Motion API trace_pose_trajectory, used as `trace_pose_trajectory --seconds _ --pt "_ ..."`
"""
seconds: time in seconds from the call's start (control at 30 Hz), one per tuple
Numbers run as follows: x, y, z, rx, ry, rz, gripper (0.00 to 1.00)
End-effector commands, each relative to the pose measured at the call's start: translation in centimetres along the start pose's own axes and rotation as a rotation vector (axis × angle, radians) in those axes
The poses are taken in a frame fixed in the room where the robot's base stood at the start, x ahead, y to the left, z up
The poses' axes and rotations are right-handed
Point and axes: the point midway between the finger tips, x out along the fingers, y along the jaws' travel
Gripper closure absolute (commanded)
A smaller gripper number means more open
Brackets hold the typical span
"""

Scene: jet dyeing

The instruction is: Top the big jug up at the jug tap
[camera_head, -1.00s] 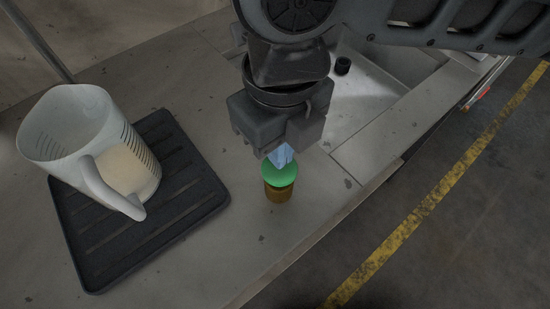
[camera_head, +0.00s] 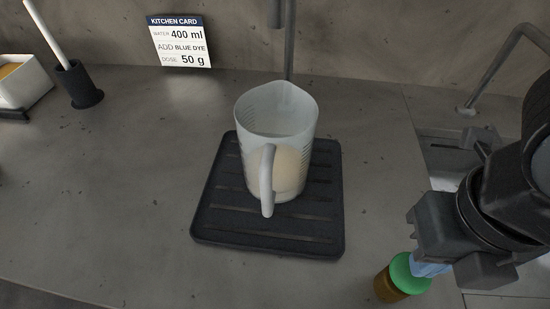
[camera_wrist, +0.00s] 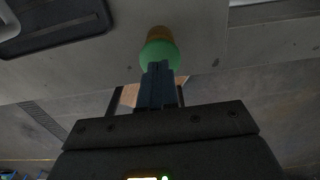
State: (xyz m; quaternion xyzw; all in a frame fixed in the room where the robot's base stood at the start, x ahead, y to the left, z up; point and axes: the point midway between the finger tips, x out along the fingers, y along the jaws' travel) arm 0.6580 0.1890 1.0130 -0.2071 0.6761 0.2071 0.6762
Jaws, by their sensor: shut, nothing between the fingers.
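The big jug (camera_head: 278,120), a translucent white measuring jug with its handle towards me, stands upright on a black slotted mat (camera_head: 214,225). Something pale beige shows through its lower part; I cannot tell the exact level. Behind it, a thin grey pipe (camera_head: 289,45) and a short spout (camera_head: 275,12) reach down from the top edge; their upper parts are out of view. My gripper (camera_head: 432,266) is at the lower right, apart from the jug, its bluish fingers shut and empty beside the green lid of a small brown jar. The wrist view shows the shut fingers (camera_wrist: 158,72) close to that lid.
The green-lidded brown jar (camera_head: 391,283) stands at the counter's front right. A sink (camera_head: 440,150) with a bent tap (camera_head: 510,50) is at the right. At the left are a dark holder (camera_head: 78,88) and white tub (camera_head: 25,85); a kitchen card (camera_head: 180,42) stands behind. Counter left of the mat is clear.

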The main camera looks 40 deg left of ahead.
Motion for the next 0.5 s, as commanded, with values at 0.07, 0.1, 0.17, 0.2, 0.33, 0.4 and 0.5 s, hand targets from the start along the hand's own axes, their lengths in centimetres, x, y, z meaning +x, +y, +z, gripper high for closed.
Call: trace_pose_trajectory --seconds 0.07,0.1,0.17,0.2,0.33,0.4,0.5 --pt "0.3 0.0 0.0 0.0 0.0 0.0 1.0" --pt "0.4 0.0 0.0 0.0 0.0 0.0 1.0" --pt "0.5 0.0 0.0 0.0 0.0 0.0 1.0" --pt "0.6 0.0 0.0 0.0 0.0 0.0 1.0" --pt "0.9 0.0 0.0 0.0 0.0 0.0 1.0" --pt "1.1 0.0 0.0 0.0 0.0 0.0 1.0" --pt "1.3 0.0 0.0 0.0 0.0 0.0 1.0"
